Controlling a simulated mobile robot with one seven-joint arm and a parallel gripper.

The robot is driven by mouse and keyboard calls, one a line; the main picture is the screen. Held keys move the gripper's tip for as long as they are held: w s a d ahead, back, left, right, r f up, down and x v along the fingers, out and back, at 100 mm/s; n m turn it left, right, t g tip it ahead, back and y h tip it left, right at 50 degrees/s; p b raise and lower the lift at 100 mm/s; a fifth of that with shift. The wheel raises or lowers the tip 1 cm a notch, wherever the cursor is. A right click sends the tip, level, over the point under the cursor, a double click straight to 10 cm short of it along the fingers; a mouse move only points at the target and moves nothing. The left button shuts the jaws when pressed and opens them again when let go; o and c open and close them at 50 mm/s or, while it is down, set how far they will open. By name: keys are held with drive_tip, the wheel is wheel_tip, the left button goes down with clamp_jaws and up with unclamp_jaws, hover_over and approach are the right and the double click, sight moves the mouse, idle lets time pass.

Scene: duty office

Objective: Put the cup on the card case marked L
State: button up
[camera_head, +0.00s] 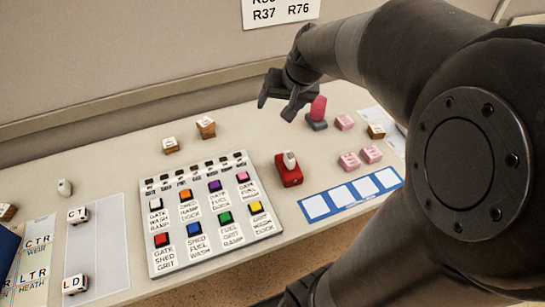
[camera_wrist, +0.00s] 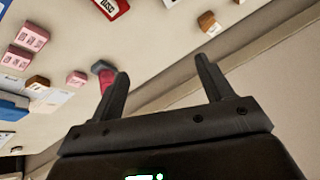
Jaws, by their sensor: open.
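My gripper (camera_head: 277,108) is open and empty, held above the back of the desk; its two fingers also show apart in the wrist view (camera_wrist: 163,66). No thing in view is clearly a cup. A small pale rounded object (camera_head: 65,187) at the left of the desk might be one, but it is too small to tell. I cannot make out a card case marked just L. A small block marked LD (camera_head: 75,284) and a block marked CT (camera_head: 78,215) sit on a pale mat (camera_head: 110,245) at the left.
A button panel (camera_head: 205,215) fills the middle. Brown blocks (camera_head: 206,128) stand near the wall.

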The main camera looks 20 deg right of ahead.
drive_tip(key=s+a+r+n, duration=0.1)
drive_tip(key=s+a, duration=0.3)
drive_tip(key=s, duration=0.5)
drive_tip(key=s+a+r+n+h, duration=0.1)
drive_tip(key=s+a+n, duration=0.1)
drive_tip(key=s+a, duration=0.3)
drive_tip(key=s, duration=0.4)
drive_tip(key=shift+a+r+n, duration=0.2)
drive_tip(key=shift+a+n, duration=0.05)
drive_tip(key=shift+n, duration=0.05)
